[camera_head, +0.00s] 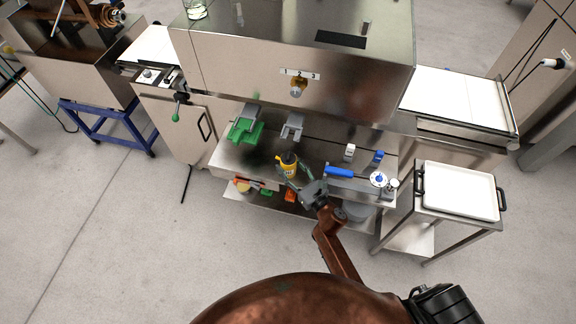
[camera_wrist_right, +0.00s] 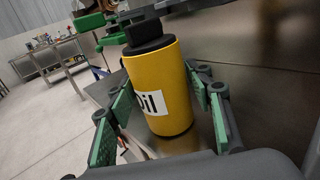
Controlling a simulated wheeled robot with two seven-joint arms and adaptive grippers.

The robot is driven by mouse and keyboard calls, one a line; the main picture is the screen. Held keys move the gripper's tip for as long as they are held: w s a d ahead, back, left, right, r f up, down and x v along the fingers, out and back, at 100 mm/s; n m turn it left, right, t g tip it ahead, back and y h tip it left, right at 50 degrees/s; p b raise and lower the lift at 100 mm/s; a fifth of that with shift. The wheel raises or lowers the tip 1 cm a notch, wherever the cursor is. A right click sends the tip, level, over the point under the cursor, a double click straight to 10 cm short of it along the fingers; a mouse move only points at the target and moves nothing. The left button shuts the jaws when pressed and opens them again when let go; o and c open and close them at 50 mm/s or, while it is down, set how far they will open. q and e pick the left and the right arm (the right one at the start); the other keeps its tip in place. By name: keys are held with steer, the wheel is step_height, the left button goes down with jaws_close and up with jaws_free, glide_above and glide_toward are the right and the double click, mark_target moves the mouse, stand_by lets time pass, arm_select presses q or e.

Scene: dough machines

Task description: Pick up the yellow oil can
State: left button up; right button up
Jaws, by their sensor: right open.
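The yellow oil can (camera_head: 288,160) stands upright on the steel shelf in front of the large machine in the head view. It has a black cap and a white label. My right gripper (camera_head: 298,176) reaches up to the can from the front right. In the right wrist view my right gripper (camera_wrist_right: 170,125) is open around the can, with a gap visible near the right finger. My left gripper is not in view.
A green tool (camera_head: 246,129) and a grey tool (camera_head: 292,127) lie behind the can. A blue-handled item (camera_head: 339,172), small white and blue bottles (camera_head: 377,156) stand to the right. A cart with a white tray (camera_head: 460,192) is at the right. The floor at left is clear.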

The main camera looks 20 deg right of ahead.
mark_target(286, 156)
steer(key=shift+w+a, duration=0.2)
steer(key=shift+w, duration=0.4)
steer(key=x, duration=0.4)
steer(key=shift+b, duration=0.35)
steer(key=shift+w+a, duration=0.1)
steer(key=shift+w, duration=0.5)
steer(key=c, duration=1.2)
jaws_close()
steer(key=shift+r, duration=0.35)
step_height(286, 156, up, 2)
steer(key=shift+r+p, duration=0.15)
steer(key=shift+p, duration=0.45)
steer(key=s+r+p, duration=0.1)
steer(key=r, duration=0.1)
steer(key=s+r+p, duration=0.1)
steer(key=s+r, duration=0.1)
steer(key=s+d+r+p, duration=0.1)
steer(key=r, duration=0.1)
steer(key=shift+s, duration=0.2)
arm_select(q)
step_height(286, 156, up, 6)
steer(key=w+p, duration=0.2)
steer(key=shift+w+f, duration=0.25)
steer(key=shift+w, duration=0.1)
arm_select(e)
steer(key=s+d+r, duration=0.1)
steer(key=s+r, duration=0.3)
steer(key=s, duration=0.5)
steer(key=shift+s+d, duration=0.2)
steer(key=shift+d, duration=0.1)
